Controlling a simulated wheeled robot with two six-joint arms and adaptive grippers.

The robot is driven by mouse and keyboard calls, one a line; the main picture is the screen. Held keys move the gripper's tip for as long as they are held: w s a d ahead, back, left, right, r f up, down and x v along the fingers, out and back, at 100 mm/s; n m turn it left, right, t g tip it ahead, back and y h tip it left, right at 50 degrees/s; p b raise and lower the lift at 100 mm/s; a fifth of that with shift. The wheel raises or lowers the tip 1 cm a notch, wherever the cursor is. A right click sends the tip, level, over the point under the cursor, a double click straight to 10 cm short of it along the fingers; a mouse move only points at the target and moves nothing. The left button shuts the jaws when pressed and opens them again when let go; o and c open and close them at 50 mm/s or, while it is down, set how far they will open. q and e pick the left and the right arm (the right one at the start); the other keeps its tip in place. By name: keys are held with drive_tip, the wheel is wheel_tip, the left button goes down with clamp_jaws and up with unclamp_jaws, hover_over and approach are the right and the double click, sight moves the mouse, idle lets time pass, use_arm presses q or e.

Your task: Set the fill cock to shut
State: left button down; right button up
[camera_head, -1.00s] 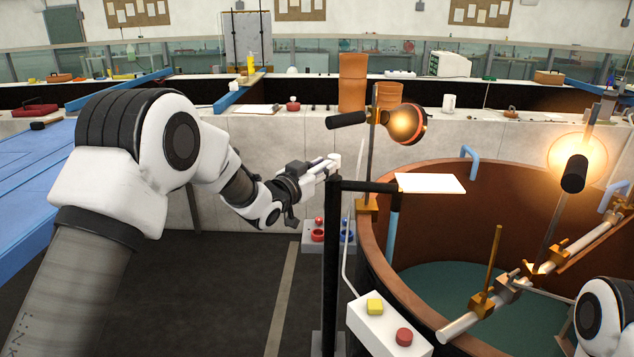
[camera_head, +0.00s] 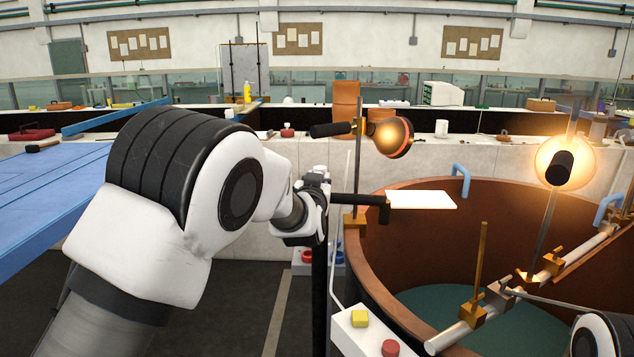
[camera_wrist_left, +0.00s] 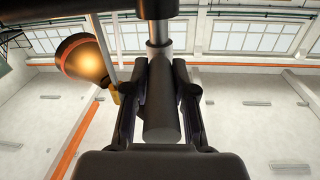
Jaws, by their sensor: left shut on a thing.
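The fill cock appears to be the black standpipe (camera_head: 319,270) with a black spout (camera_head: 358,200) reaching right over the tank's rim. In the left wrist view, a dark round lever grip (camera_wrist_left: 160,118) on a bright metal stem (camera_wrist_left: 158,35) lies between the fingers of my left gripper (camera_wrist_left: 158,95). The gripper is shut on this lever. In the head view my left gripper (camera_head: 318,182) is at the top of the standpipe, and my own arm partly hides it. The lever is too hidden there to read its angle. My right gripper is out of view; only its arm shows at bottom right.
A round brown tank (camera_head: 410,200) stands right of the pipe, with a white plate (camera_head: 421,200) near its rim. A white button box (camera_head: 366,335) stands low in front. A blue table (camera_head: 50,190) is at left.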

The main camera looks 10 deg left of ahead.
use_arm(q)
drive_tip(key=c, duration=0.9)
unclamp_jaws()
drive_tip(key=shift+c, duration=0.2)
drive_tip(key=s+d, duration=0.1)
drive_tip(key=s, duration=0.6)
drive_tip(key=shift+s, duration=0.2)
